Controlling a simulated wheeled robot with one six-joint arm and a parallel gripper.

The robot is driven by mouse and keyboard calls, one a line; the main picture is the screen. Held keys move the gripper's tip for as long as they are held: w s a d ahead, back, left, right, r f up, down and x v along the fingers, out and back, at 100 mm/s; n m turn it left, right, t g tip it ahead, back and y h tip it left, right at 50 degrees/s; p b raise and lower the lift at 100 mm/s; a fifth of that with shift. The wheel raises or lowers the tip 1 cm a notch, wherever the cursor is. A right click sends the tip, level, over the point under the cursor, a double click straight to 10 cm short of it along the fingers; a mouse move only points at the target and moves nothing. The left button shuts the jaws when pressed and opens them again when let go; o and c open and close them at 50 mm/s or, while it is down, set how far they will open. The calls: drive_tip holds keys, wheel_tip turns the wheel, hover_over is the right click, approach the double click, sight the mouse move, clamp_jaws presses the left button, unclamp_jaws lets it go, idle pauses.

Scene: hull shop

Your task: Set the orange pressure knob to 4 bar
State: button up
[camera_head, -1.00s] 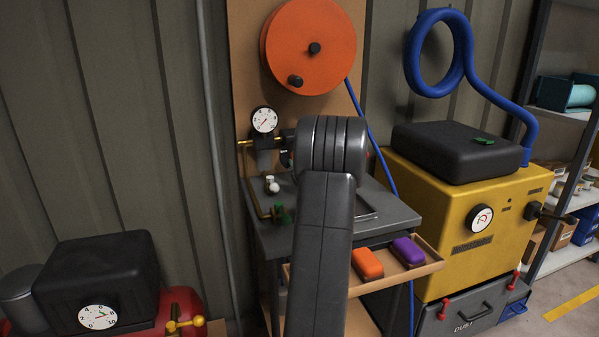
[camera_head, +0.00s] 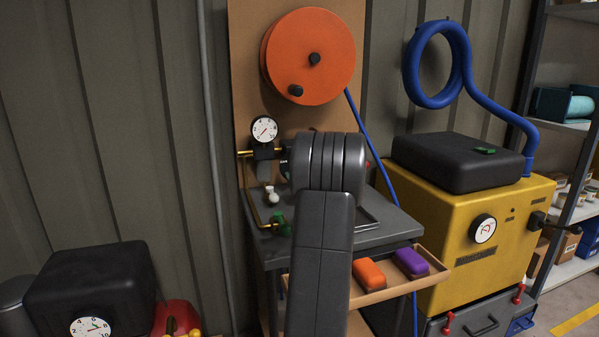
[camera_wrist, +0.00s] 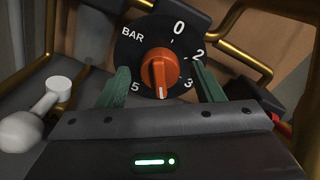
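The orange pressure knob (camera_wrist: 160,73) sits on a black round dial plate (camera_wrist: 130,52) marked BAR, with 0, 2, 3 and 5 readable. The knob's white mark points almost straight down in the wrist view, between 3 and 5; no 4 is visible there. My gripper (camera_wrist: 160,74) is open, with one green finger on each side of the knob and a gap to it on both sides. In the head view my arm hides the knob. A round white gauge (camera_head: 264,129) stands above the pipe; its reading is too small to tell.
A white-handled valve (camera_wrist: 50,98) is left of the dial, and brass pipes (camera_wrist: 240,52) run close on the right. A grey bench (camera_head: 395,222) carries a tray (camera_head: 436,272) with orange and purple blocks. An orange hose reel (camera_head: 325,60) hangs above.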

drive_tip(key=shift+s, duration=0.1)
drive_tip(key=v, duration=1.3)
drive_tip(key=shift+s+d, duration=0.15)
drive_tip(key=shift+s, duration=0.15)
drive_tip(key=x, duration=1.3)
drive_tip(key=shift+w, duration=0.4)
